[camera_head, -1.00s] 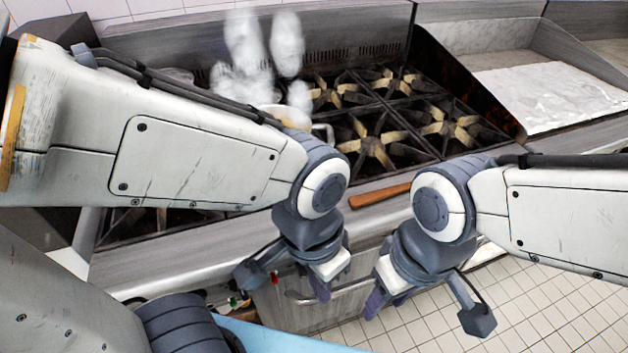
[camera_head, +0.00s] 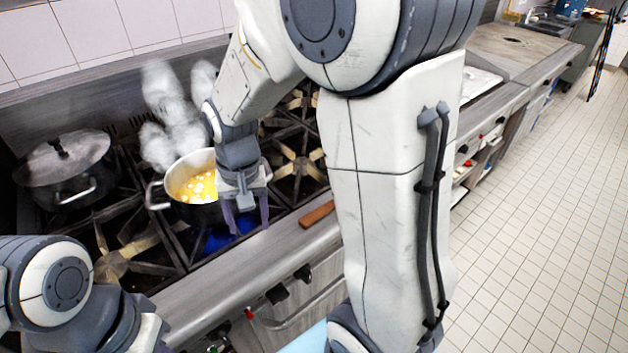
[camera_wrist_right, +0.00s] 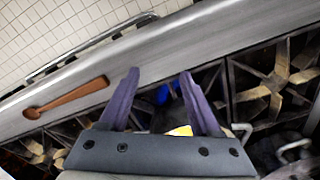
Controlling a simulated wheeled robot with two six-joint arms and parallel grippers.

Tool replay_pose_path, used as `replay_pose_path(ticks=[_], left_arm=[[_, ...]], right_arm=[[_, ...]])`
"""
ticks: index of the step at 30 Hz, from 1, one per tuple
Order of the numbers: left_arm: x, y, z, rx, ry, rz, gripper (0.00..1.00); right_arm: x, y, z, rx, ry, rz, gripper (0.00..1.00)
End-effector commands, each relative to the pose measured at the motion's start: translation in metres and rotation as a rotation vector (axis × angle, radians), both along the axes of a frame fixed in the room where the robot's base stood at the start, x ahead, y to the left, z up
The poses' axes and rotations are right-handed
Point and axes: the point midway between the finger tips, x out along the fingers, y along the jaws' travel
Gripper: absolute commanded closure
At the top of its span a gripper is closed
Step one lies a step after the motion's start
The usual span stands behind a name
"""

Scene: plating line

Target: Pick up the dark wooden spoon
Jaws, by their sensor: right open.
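The dark wooden spoon (camera_wrist_right: 65,97) lies on the steel front ledge of the stove, its bowl toward the left in the right wrist view. In the head view only a short brown part of the spoon (camera_head: 317,214) shows; my right arm hides the rest. My right gripper (camera_head: 246,216) points down over the stove's front edge, by the pot and to the left of the spoon. Its two purple fingers (camera_wrist_right: 160,73) are apart with nothing between them, and the spoon lies beside them, untouched. My left arm shows at the lower left, its fingers out of frame.
A steaming pot with yellow contents (camera_head: 196,187) stands on a burner close to my right gripper, a blue flame (camera_head: 220,238) near it. A lidded pot (camera_head: 68,170) stands further left.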

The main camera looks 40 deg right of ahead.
Motion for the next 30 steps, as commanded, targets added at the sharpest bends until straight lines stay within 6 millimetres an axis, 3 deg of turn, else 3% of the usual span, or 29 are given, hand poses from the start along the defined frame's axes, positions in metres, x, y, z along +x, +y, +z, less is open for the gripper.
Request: replay_pose_path(ticks=[1, 3, 6, 9, 12, 17, 24, 30], left_arm=[[0.000, 0.000, 0.020, 0.000, 0.000, 0.000, 1.00], [0.000, 0.000, 0.032, 0.000, 0.000, 0.001, 1.00], [0.000, 0.000, 0.046, 0.000, 0.000, 0.001, 1.00], [0.000, 0.000, 0.055, 0.000, 0.000, 0.001, 1.00], [0.000, 0.000, 0.061, 0.000, 0.000, 0.001, 1.00], [0.000, 0.000, 0.065, 0.000, 0.000, 0.001, 1.00], [0.000, 0.000, 0.072, 0.000, 0.000, 0.002, 1.00], [0.000, 0.000, 0.077, 0.000, 0.000, 0.002, 1.00]], right_arm=[[0.019, -0.037, 0.009, -0.004, 0.014, -0.171, 0.36], [0.038, -0.084, 0.007, -0.008, 0.021, -0.386, 0.36], [0.050, -0.148, 0.000, -0.013, 0.032, -0.656, 0.36], [0.051, -0.200, -0.008, -0.015, 0.038, -0.863, 0.36], [0.046, -0.234, -0.015, -0.017, 0.042, -0.998, 0.36], [0.042, -0.255, -0.028, -0.018, 0.046, -1.082, 0.36], [0.042, -0.255, -0.064, -0.018, 0.049, -1.084, 0.36], [0.042, -0.255, -0.077, -0.018, 0.045, -1.083, 0.36]])
